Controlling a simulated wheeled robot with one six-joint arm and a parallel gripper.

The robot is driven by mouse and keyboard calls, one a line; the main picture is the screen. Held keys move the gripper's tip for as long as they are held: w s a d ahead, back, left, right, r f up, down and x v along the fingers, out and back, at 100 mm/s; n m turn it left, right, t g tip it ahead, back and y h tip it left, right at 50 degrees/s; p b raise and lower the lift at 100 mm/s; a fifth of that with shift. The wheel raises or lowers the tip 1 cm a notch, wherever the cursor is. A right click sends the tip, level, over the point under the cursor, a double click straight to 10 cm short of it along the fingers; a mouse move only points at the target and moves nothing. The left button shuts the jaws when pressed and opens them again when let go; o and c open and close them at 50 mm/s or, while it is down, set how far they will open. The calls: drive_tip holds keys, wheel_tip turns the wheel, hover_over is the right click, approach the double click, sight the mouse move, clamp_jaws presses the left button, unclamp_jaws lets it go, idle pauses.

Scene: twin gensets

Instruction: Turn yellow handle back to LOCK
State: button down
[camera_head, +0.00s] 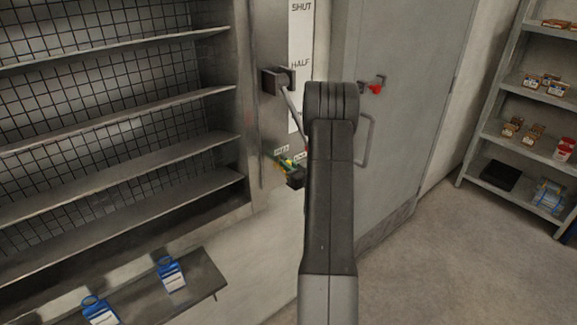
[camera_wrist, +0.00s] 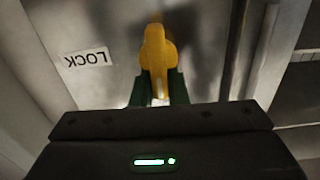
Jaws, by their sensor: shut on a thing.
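The yellow handle (camera_wrist: 157,52) is mounted on a grey metal panel in the wrist view, its length running up and down the picture. A white LOCK label (camera_wrist: 88,58), upside down, is on the panel left of it. My gripper (camera_wrist: 157,85) has its two green fingers on either side of the handle's near end and is shut on it. In the head view the yellow handle (camera_head: 285,161) is small and partly hidden by my gripper (camera_head: 290,168). Small labels sit just above it, too small to read there.
A dark lever block (camera_head: 278,80) sits beside the SHUT/HALF scale (camera_head: 300,40) above. A grey door (camera_head: 410,110) with a red knob (camera_head: 376,88) stands right. Empty shelves (camera_head: 120,110) are left. Blue tagged items (camera_head: 171,273) lie on a low ledge. Floor is clear at right.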

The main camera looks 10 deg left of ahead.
drive_tip(key=shift+f+m, duration=0.1)
drive_tip(key=shift+m, duration=0.2)
drive_tip(key=shift+w+d+m+b, duration=0.15)
drive_tip(key=shift+w+m+b, duration=0.05)
drive_tip(key=shift+m+b, duration=0.8)
drive_tip(key=m, duration=0.1)
drive_tip(key=m+b, duration=0.1)
drive_tip(key=shift+w+d+f+m+b, duration=0.1)
drive_tip(key=shift+w+m+b, duration=0.05)
drive_tip(key=shift+m+b, duration=0.15)
drive_tip(key=shift+w+d+f+m, duration=0.15)
drive_tip(key=shift+f+m, duration=0.1)
drive_tip(key=shift+m, duration=1.85)
drive_tip(key=shift+w+d+f+m, duration=0.15)
drive_tip(key=shift+f+m, duration=0.1)
drive_tip(key=shift+m, duration=1.85)
drive_tip(key=shift+w+d+f+m, duration=0.15)
drive_tip(key=shift+f+m, duration=0.1)
drive_tip(key=shift+m, duration=1.85)
drive_tip(key=shift+a, duration=0.1)
